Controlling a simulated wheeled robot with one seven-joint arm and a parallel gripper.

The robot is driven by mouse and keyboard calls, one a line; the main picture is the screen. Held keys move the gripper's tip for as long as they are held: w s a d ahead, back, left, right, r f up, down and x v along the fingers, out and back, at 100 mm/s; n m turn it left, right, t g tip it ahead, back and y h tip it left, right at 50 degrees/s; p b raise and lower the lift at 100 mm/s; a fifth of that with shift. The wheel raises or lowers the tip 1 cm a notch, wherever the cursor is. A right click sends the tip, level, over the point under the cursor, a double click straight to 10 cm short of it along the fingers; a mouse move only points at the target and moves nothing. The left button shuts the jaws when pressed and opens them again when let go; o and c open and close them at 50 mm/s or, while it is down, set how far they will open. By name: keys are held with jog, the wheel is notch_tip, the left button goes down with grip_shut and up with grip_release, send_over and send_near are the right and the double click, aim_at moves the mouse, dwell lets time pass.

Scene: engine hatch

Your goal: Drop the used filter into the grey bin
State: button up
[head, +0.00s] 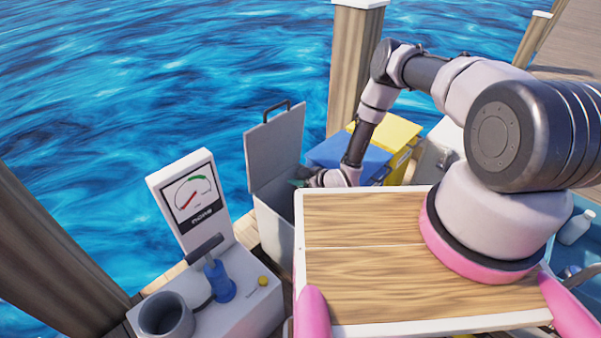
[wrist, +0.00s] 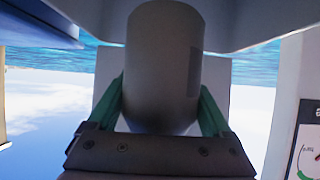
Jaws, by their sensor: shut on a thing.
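The used filter (wrist: 165,65) is a grey cylinder with a darker patch on its side, seen in the wrist view. My gripper (wrist: 162,95) has its green fingers shut on both sides of it. In the head view my gripper (head: 300,178) is at the mouth of the grey bin (head: 274,224), in front of its raised lid (head: 274,148). The filter cannot be made out in the head view. I cannot tell how far it is inside the bin opening.
A pump unit with a gauge (head: 195,198), a blue handle part (head: 219,283) and a grey cup (head: 166,317) stands left of the bin. Blue (head: 347,152) and yellow (head: 393,133) boxes stand behind my forearm. A wooden board (head: 365,265) lies in front. Water lies beyond.

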jog(key=shift+f, duration=0.15)
jog(key=o, duration=1.5)
jog(key=shift+d, duration=0.1)
jog(key=v, duration=1)
jog(key=shift+s+d, duration=0.15)
jog(key=shift+s, duration=0.05)
jog(key=shift+r, duration=0.2)
